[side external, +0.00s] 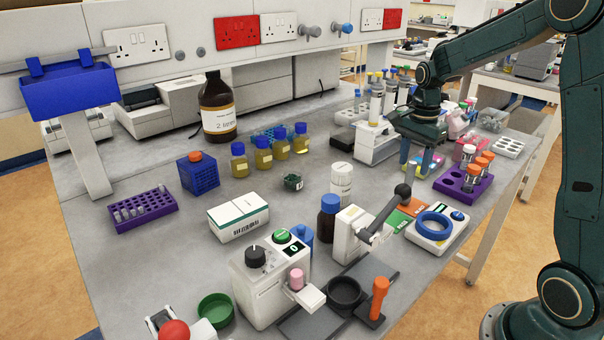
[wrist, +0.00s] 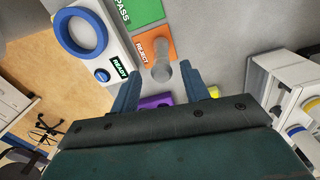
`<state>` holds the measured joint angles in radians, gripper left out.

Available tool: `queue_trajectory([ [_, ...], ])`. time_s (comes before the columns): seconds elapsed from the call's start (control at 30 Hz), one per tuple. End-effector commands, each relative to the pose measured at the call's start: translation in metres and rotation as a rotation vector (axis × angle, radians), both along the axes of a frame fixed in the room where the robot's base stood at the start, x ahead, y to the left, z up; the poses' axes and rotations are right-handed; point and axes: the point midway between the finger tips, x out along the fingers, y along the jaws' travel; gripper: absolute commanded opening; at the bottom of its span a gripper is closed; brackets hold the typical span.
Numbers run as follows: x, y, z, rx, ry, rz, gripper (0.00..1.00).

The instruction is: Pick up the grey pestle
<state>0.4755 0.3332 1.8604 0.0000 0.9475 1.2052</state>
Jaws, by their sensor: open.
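The grey pestle (wrist: 162,70) shows in the wrist view as a short grey rod with a paler, tan end, at the edge of the orange REJECT card (wrist: 146,48). It lies in the gap between my fingertips, apart from both. I cannot tell whether it is upright or tilted. In the side view I cannot pick it out clearly; a dark lever with a ball end (side external: 403,190) stands in front of that spot. My gripper (wrist: 160,78) is open and empty. In the side view my gripper (side external: 416,172) points down above the bench, behind the cards.
A balance with a blue ring (side external: 434,226) stands beside the cards. A purple rack (side external: 450,187) with orange-capped tubes is to the right. A white stand (side external: 375,143) with bottles is to the left. A dark mortar (side external: 345,292) and an orange-handled tool (side external: 379,297) are in front.

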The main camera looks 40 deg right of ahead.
Motion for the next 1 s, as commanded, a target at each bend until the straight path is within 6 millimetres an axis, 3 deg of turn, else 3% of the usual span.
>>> queue_trajectory([
  [0.17,0.0,0.001,-0.009,0.001,0.003,0.0,0.46],
  [0.53,0.002,0.001,-0.047,0.001,0.003,0.0,0.46],
  [1.0,0.003,0.001,-0.052,0.0,0.001,0.0,0.46],
])
